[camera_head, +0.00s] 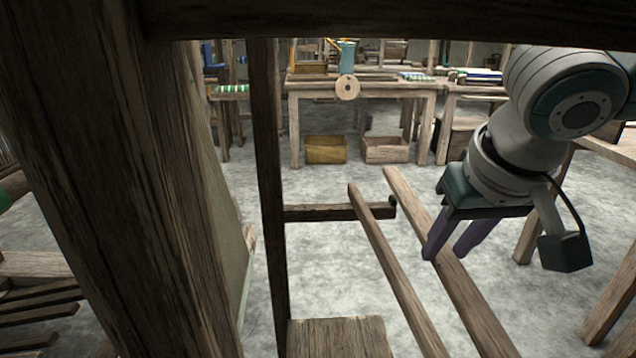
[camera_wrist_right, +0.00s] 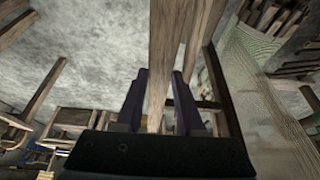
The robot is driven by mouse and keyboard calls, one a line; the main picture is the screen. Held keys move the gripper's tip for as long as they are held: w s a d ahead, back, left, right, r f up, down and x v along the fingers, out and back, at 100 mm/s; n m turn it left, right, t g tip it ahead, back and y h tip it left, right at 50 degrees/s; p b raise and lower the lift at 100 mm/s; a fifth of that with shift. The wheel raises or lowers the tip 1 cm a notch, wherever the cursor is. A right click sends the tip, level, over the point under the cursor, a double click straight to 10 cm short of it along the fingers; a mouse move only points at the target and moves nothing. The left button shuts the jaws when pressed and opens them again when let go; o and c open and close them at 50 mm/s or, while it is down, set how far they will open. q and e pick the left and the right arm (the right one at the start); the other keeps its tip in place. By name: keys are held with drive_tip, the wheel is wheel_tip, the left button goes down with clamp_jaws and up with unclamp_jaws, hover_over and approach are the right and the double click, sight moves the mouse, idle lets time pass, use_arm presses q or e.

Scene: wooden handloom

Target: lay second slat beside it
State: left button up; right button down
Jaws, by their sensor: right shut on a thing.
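My right gripper (camera_head: 443,254) comes in from the right with its dark purple fingers on either side of a long brown slat (camera_head: 476,302). It is shut on this slat, which slants from upper left to lower right. In the right wrist view the slat (camera_wrist_right: 168,45) runs between the fingers (camera_wrist_right: 160,74). Another long slat (camera_head: 395,270) lies to its left, roughly alongside, with a gap between them. That slat crosses in front of a dark crossbar (camera_head: 320,212) with a small knob at its end. I cannot tell whether the held slat touches anything below. My left gripper is not in view.
A thick dark loom post (camera_head: 110,170) fills the left, and a beam (camera_head: 400,20) crosses the top. A thinner upright (camera_head: 268,190) stands by the crossbar. A wooden seat or board (camera_head: 340,338) is at the bottom. Workbenches (camera_head: 360,88) and boxes (camera_head: 326,149) stand behind.

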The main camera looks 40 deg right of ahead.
drive_tip(key=w+a+b, duration=0.4)
drive_tip(key=w+a, duration=0.1)
drive_tip(key=a, duration=0.4)
drive_tip(key=shift+w+d+f+b, duration=0.15)
drive_tip(key=shift+f+b, duration=0.6)
drive_tip(key=shift+f, duration=1.9)
drive_tip(key=shift+c, duration=2.2)
unclamp_jaws()
